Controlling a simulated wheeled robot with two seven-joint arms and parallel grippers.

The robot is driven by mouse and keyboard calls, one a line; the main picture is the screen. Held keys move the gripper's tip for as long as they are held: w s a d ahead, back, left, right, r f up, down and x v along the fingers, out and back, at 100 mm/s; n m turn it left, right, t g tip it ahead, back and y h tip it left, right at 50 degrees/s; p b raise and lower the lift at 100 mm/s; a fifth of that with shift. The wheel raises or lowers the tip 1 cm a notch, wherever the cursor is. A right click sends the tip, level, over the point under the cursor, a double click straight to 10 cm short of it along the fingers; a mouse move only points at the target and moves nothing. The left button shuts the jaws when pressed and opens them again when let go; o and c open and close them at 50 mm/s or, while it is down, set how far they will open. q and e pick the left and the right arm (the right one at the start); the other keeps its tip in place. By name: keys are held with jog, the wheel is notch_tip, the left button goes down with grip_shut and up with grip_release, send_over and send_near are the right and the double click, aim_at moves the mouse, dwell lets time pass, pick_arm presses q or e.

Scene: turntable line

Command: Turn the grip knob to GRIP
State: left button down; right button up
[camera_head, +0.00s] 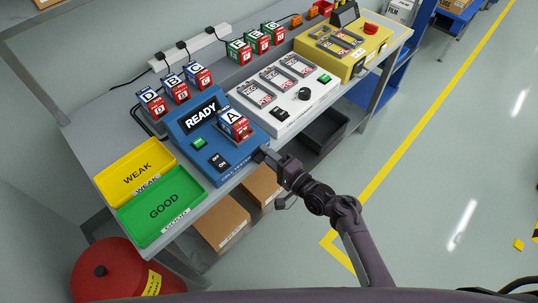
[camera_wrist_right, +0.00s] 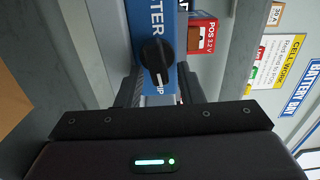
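The grip knob (camera_wrist_right: 156,55) is a round black knob with a raised bar on the narrow blue front of the battery tester. A white mark on the bar points down in the right wrist view. My right gripper (camera_wrist_right: 160,92) is open, its two dark fingers spread to either side below the knob, apart from it as far as I can tell. In the head view the right gripper (camera_head: 260,156) is at the front right edge of the blue tester (camera_head: 183,129); the knob is hidden there. Lettering ending in "IP" shows partly beneath the knob. My left gripper is not in view.
The tester reads READY and holds battery block A (camera_head: 233,124). A green GOOD tray (camera_head: 150,232) and yellow WEAK tray (camera_head: 110,184) stand left. A white unit (camera_head: 267,102) with a black knob (camera_head: 304,94) stands right. Cardboard boxes (camera_head: 222,231) lie below the bench.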

jog(key=p+v, duration=0.4)
jog(key=v, duration=0.5)
dwell(0.5)
dwell(0.4)
